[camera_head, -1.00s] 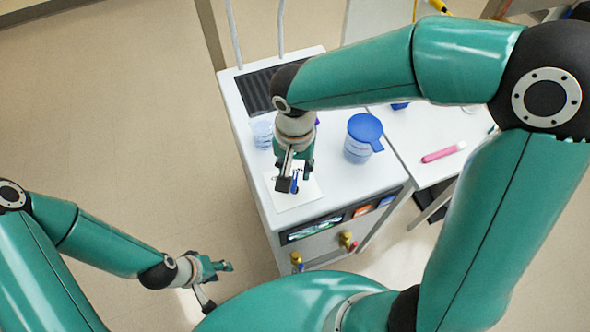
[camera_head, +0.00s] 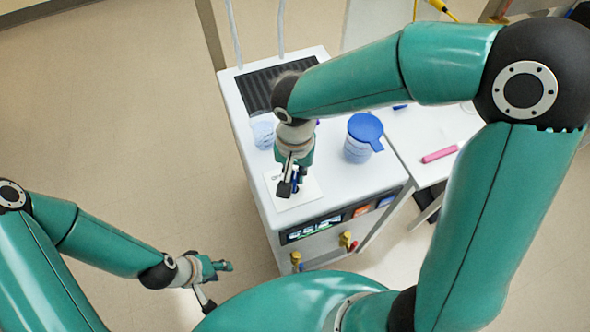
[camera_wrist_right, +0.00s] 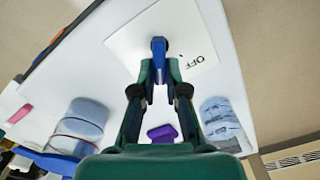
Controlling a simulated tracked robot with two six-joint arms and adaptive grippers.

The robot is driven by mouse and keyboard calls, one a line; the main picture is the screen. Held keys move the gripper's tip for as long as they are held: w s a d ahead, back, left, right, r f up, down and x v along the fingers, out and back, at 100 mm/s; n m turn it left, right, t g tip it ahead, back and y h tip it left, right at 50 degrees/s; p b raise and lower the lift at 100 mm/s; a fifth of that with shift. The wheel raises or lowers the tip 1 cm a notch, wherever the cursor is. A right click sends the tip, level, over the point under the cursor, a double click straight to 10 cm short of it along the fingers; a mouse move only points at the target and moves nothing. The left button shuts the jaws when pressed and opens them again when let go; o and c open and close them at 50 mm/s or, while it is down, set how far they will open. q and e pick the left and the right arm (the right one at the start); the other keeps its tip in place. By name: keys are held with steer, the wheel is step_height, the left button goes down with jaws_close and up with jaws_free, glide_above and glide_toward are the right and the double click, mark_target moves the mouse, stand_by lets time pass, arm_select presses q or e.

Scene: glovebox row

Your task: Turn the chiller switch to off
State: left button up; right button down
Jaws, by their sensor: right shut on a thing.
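The chiller (camera_head: 340,186) is a white cabinet with a white label plate (camera_head: 309,194) on its top. A blue switch handle (camera_wrist_right: 158,47) stands on this plate in the right wrist view. The word OFF (camera_wrist_right: 196,60) is printed to the right of the handle. My right gripper (camera_head: 291,186) is over the plate, with its fingers closed around the blue handle; the right wrist view also shows the fingertips (camera_wrist_right: 160,84) at its sides. The fingers hide part of the handle. My left gripper (camera_head: 216,284) is open and empty, off the cabinet's front left.
A blue-lidded jar (camera_head: 363,138) stands right of my right gripper, and a clear beaker (camera_head: 263,132) stands left. A small purple object (camera_wrist_right: 162,133) lies behind the gripper. Brass valves (camera_head: 346,240) stick out of the cabinet front. A pink tube (camera_head: 439,155) lies on the side table.

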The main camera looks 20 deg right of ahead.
steer(key=shift+n, duration=0.3)
steer(key=shift+w+a+n+b, duration=0.15)
steer(key=shift+n+b, duration=0.3)
steer(key=shift+n, duration=0.45)
steer(key=shift+a+n, duration=0.15)
steer(key=shift+n, duration=1.55)
steer(key=c, duration=1.2)
jaws_free()
step_height(320, 180, up, 12)
